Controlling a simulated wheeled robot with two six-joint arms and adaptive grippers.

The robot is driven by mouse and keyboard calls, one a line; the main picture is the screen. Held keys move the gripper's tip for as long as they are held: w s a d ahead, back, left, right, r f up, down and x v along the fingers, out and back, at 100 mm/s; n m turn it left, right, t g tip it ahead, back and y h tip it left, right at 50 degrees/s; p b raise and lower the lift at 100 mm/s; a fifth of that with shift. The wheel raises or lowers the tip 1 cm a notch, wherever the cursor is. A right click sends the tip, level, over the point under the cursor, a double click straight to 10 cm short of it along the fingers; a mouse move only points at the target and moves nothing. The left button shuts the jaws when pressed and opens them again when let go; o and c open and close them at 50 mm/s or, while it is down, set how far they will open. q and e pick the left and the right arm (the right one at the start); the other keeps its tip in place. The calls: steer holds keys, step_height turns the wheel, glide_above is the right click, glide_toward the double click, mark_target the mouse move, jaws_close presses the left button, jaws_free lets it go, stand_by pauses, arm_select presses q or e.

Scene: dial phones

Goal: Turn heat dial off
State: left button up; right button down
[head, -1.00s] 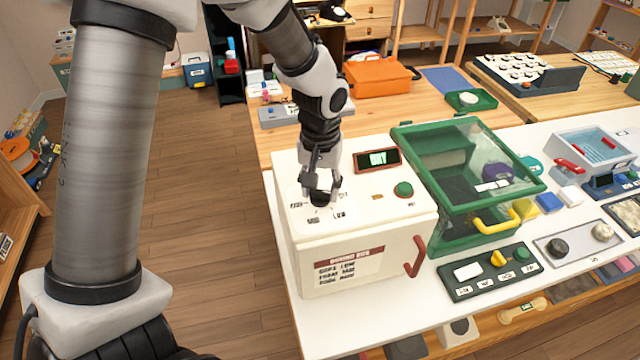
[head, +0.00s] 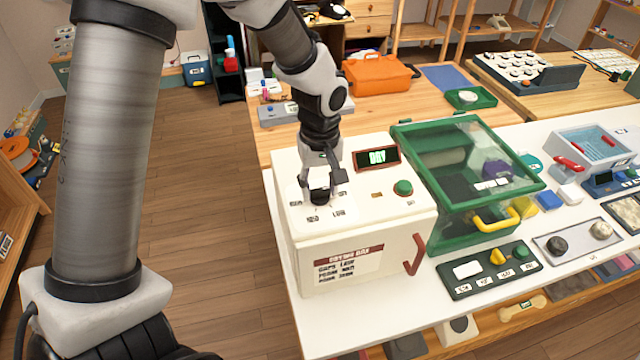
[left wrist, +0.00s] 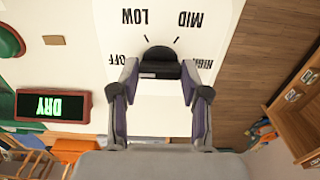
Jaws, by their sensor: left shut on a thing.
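A white box with a red handle (head: 350,225) stands on the white table, with a small dark heat dial on its top. In the left wrist view the black dial (left wrist: 160,56) sits among the upside-down labels OFF, LOW, MID and HIGH, with short tick marks by LOW and MID. My left gripper (head: 321,188) is over the box top, its fingers on either side of the dial. In the left wrist view my left gripper (left wrist: 159,76) is shut on the dial. I cannot tell which label the dial points at. My right gripper is not in view.
A lit display reading DRY (head: 377,157) and a green knob (head: 403,187) are on the box to the right of the gripper.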

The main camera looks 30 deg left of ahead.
mark_target(320, 189)
arm_select(q)
steer(key=o, duration=1.1)
steer(key=shift+w, duration=0.1)
steer(key=shift+o, duration=0.2)
step_height(320, 189, up, 12)
